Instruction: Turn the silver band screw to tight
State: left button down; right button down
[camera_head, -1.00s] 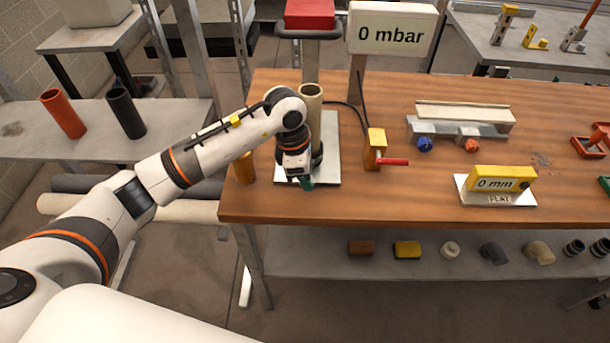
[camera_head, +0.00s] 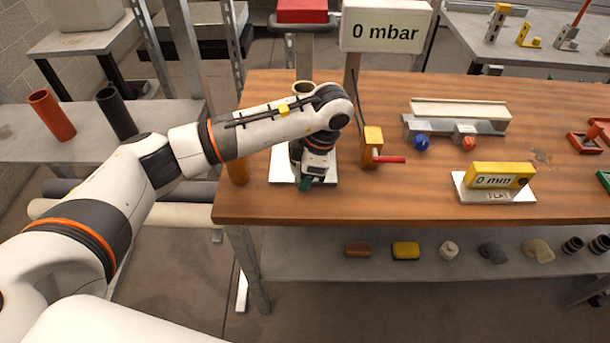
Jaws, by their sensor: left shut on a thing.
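A tan upright pipe (camera_head: 303,89) stands on a pale base plate (camera_head: 331,164) at the left end of the wooden bench. My left arm reaches across in front of the pipe and hides most of it. My left gripper (camera_head: 309,182) points down at the front of the plate and is shut on what seems to be the silver band screw. The screw and band are hidden by the gripper and wrist. A small green piece (camera_head: 304,185) shows at the fingertips. My right gripper is not in view.
A yellow valve block (camera_head: 372,144) with a red lever stands just right of the plate. A yellow gauge (camera_head: 499,176) reads "0 mm".

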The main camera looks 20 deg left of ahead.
pick_arm(q)
jog(key=c, duration=1.3)
grip_release()
jog(key=b+v, duration=0.1)
jog(key=v, duration=0.6)
jog(key=shift+d+r, duration=0.1)
jog(key=shift+r, duration=0.15)
